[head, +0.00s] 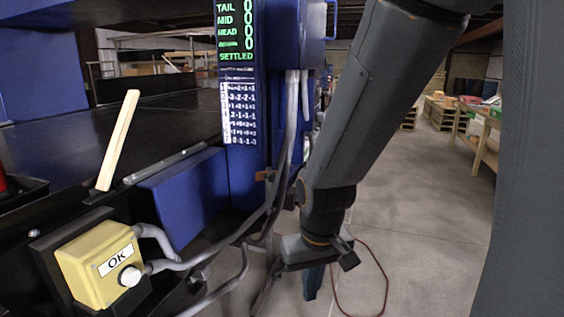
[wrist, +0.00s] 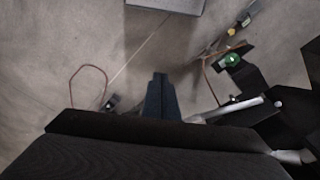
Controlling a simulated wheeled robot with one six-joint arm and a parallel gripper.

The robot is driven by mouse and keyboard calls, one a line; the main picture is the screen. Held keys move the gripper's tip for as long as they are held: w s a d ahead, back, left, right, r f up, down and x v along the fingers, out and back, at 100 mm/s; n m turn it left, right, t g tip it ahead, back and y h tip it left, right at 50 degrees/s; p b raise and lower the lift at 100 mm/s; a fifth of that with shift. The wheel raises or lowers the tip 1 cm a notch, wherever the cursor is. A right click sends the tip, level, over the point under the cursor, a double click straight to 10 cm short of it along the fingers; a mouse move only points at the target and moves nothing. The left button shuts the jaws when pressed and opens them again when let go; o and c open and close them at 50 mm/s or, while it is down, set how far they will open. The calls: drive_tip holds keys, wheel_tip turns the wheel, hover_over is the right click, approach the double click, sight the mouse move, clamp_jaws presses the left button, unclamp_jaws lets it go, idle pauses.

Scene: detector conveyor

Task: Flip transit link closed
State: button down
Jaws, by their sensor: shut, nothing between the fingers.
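No part is labelled as the transit link. A pale wooden-looking bar (head: 118,140) stands up, leaning right, beside the dark conveyor bed (head: 165,120) in the head view; I cannot tell whether it is the link. My gripper (head: 313,282) hangs low at the right of the conveyor, pointing down over open floor, well apart from the bar. In the wrist view my gripper (wrist: 159,88) shows its dark fingers together, with nothing between them. The bar is not recognisable in the wrist view.
A yellow OK button box (head: 97,265) is at front left. A blue post carries a lit display (head: 236,55) reading SETTLED. A red cable (head: 385,285) lies on the floor. A green round part (wrist: 232,60) shows in the wrist view.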

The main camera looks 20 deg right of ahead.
drive_tip(key=w+a+r+m+t+b, duration=0.2)
drive_tip(key=w+r+m, duration=0.1)
drive_tip(key=w+r, duration=0.8)
drive_tip(key=w+r+m+t+h+b, duration=0.1)
drive_tip(key=w+r, duration=0.3)
drive_tip(key=r, duration=0.6)
drive_tip(key=w+a+r+m+t+h, duration=0.1)
drive_tip(key=w+r+m, duration=0.3)
drive_tip(key=r, duration=0.6)
drive_tip(key=shift+r+t+h+b, duration=0.3)
drive_tip(key=shift+t+h+b, duration=0.1)
drive_tip(key=shift+t, duration=0.1)
drive_tip(key=shift+f, duration=0.1)
drive_tip(key=p, duration=0.3)
hover_over(273, 176)
wheel_tip(273, 176, down, 11)
drive_tip(key=shift+s+a+f+p, duration=0.1)
drive_tip(key=shift+s+f+p, duration=0.25)
drive_tip(key=shift+f, duration=0.15)
